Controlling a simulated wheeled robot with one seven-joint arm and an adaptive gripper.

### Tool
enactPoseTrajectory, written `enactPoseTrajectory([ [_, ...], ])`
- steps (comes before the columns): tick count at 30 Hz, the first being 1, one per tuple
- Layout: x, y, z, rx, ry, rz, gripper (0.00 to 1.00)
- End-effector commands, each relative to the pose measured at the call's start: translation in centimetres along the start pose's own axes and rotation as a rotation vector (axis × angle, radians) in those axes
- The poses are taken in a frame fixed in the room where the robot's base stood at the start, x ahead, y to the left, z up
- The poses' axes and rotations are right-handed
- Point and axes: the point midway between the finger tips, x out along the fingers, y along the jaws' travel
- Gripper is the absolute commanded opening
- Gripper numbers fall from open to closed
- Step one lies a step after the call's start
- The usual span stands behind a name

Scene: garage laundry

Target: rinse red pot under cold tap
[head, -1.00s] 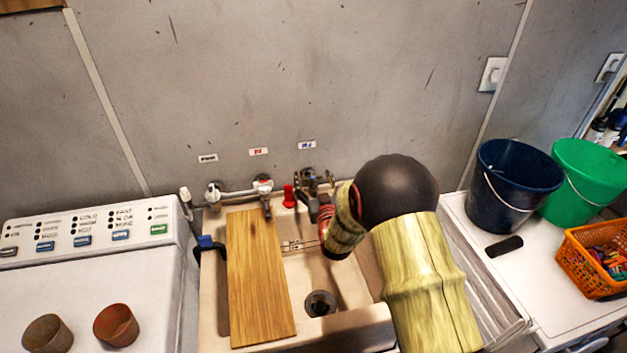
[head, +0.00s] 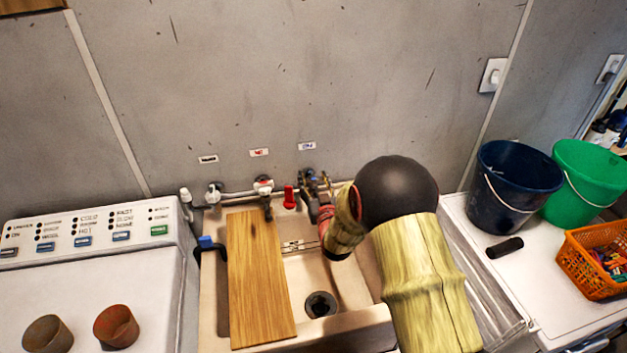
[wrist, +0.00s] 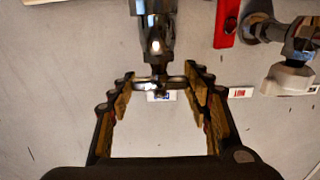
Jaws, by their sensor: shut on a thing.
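The red pot (head: 116,326) stands on the white washing machine at the lower left of the head view, far from my gripper. The cold tap (head: 309,182), under a blue-lettered label (head: 307,146), is on the wall behind the sink (head: 340,282). My gripper (wrist: 160,88) is shut on the tap's metal cross handle (wrist: 158,81), which sits between the fingertips in the wrist view. In the head view my arm hides most of the gripper. I see no water stream in the sink.
A brown pot (head: 47,333) stands left of the red pot. A wooden board (head: 258,280) covers the sink's left part. A red-labelled tap (head: 265,190) and red lever (head: 290,196) are nearby. Buckets (head: 517,185) (head: 590,180) and an orange basket (head: 590,262) stand right.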

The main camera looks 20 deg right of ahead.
Motion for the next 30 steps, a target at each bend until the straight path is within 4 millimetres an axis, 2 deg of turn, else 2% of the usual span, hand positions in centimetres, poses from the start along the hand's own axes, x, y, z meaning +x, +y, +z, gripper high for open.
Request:
enactPoseTrajectory([
  [7, 0.05, 0.08, 0.05, 0.000, 0.002, -0.017, 0.24],
  [21, 0.12, 0.15, 0.05, -0.001, 0.003, -0.251, 0.24],
  [30, 0.04, -0.01, -0.05, 0.000, 0.000, -0.300, 0.24],
])
